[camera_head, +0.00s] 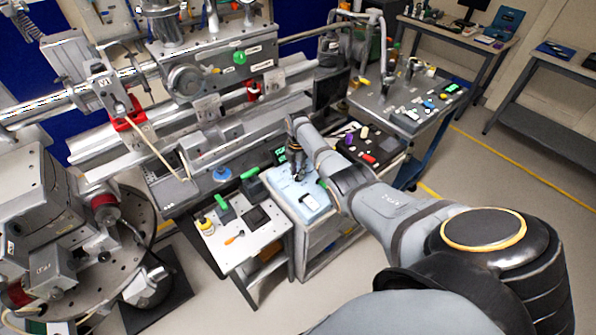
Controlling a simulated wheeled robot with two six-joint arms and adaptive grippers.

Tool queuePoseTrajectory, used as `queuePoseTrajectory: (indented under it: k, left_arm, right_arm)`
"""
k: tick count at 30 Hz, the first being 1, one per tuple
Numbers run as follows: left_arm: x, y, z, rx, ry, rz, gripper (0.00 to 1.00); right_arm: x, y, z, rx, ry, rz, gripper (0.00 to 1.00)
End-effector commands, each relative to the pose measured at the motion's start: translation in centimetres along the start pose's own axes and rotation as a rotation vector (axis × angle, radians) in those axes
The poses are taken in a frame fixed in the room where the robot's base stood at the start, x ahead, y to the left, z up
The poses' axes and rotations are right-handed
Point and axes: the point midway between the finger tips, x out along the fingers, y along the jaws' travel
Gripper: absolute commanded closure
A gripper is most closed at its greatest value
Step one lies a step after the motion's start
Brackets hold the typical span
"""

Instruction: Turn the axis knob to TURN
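My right arm comes in from the lower right. Its gripper (299,172) points down over the light-topped cart in the middle and is seen small; I cannot tell if its fingers are open or shut. A blue round knob (222,173) sits on the front of the grey console, left of the gripper and apart from it. No label reading TURN is legible, so I cannot tell which is the axis knob. My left gripper is not in view.
A small white table (232,262) with a yellow bottle (205,225) and green-handled tools stands below the console. A dark tray (383,146) with small items lies right of my gripper. A round metal stage (125,262) is at left. Floor is free at right.

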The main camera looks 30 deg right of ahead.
Motion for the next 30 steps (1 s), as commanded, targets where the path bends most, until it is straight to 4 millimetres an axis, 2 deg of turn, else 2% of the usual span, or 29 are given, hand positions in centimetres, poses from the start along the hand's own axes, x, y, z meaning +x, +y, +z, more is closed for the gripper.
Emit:
queuePoseTrajectory:
  k: [10, 13, 16, 24, 30]
  left_arm:
    - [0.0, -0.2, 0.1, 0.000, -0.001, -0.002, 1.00]
    - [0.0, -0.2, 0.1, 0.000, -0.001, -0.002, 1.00]
    - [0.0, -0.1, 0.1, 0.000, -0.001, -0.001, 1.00]
    - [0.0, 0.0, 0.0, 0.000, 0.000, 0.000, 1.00]
    - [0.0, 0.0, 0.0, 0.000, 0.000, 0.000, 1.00]
  right_arm:
    - [0.0, -0.1, 0.1, 0.002, -0.002, -0.001, 0.64]
    - [-0.7, 0.0, 0.1, 0.002, -0.003, 0.000, 0.64]
    - [-2.5, 0.0, 0.2, 0.002, -0.004, 0.003, 0.64]
    - [-9.0, 0.1, 0.1, 0.001, -0.003, 0.002, 0.64]
    - [-11.6, 0.1, 0.0, 0.001, -0.002, 0.001, 0.64]
